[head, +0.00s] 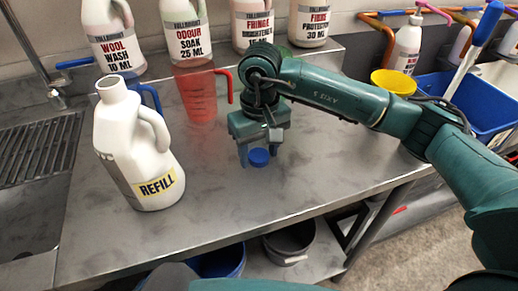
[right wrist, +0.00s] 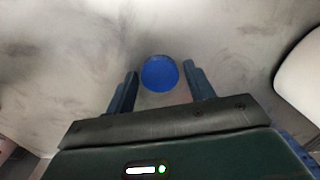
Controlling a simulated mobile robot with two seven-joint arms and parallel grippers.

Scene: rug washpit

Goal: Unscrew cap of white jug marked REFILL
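The white jug marked REFILL (head: 135,150) stands upright on the steel counter at the left in the head view. Its neck (head: 111,88) is bare, with no cap on it. A round blue cap (head: 259,158) lies on the counter to the right of the jug. My right gripper (head: 257,153) points down over this cap with its fingers apart. In the right wrist view the blue cap (right wrist: 160,73) shows beyond the two open fingers (right wrist: 158,85), with nothing gripped. My left gripper is not in view.
A red measuring jug (head: 197,97) and a blue-handled container (head: 143,92) stand behind. Several labelled bottles (head: 184,33) line the back. A sink grate (head: 38,155) is at the left. A yellow tub (head: 394,82) and blue bin (head: 485,105) are at the right. The front counter is clear.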

